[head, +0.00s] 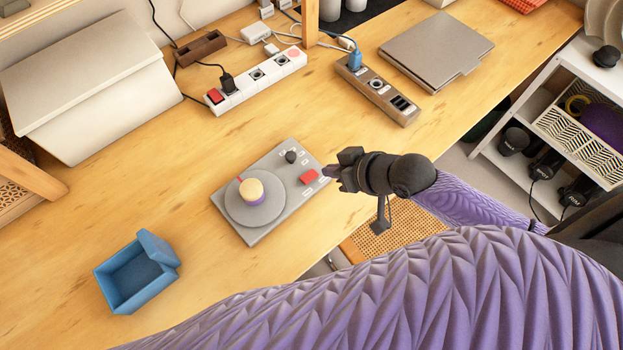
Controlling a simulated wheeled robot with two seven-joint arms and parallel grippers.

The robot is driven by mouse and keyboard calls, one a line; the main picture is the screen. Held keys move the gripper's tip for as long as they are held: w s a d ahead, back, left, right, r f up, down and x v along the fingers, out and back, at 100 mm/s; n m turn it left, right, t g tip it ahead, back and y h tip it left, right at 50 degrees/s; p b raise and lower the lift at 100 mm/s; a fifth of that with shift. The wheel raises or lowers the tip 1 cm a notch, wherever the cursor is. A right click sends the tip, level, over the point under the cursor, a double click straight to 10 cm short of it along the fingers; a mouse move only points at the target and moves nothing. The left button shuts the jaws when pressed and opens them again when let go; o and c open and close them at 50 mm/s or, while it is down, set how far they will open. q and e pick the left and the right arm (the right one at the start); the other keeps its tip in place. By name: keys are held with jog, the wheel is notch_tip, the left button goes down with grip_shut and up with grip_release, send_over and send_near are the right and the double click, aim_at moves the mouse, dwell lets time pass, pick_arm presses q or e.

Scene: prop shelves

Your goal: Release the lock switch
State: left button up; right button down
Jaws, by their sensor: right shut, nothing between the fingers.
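A grey control panel (272,221) lies on the wooden table. It carries a round grey disc (236,211) with a cream-topped purple knob (252,189), a small black knob (291,156) and a red switch (309,177). I cannot tell from the picture which of these is the lock switch. My right gripper (331,173) is shut and empty, just right of the red switch at the panel's right edge. Whether its tips touch the switch is unclear. My left gripper is not in view.
An open blue box (137,277) stands left of the panel. A white power strip (256,80), a brown power strip (377,91) and a grey laptop-like slab (436,49) are at the back. Bare table lies between the panel and the strips.

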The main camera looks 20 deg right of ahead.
jog(key=b, duration=0.2)
send_over(302, 179)
jog(key=s+d, duration=0.2)
notch_tip(302, 179, down, 4)
jog(key=shift+f, duration=0.25)
notch_tip(302, 179, down, 2)
jog(key=shift+s+a+f+b, duration=0.1)
jog(key=shift+a+f+b, duration=0.1)
jog(key=shift+b, duration=0.4)
jog(key=shift+f, duration=0.5)
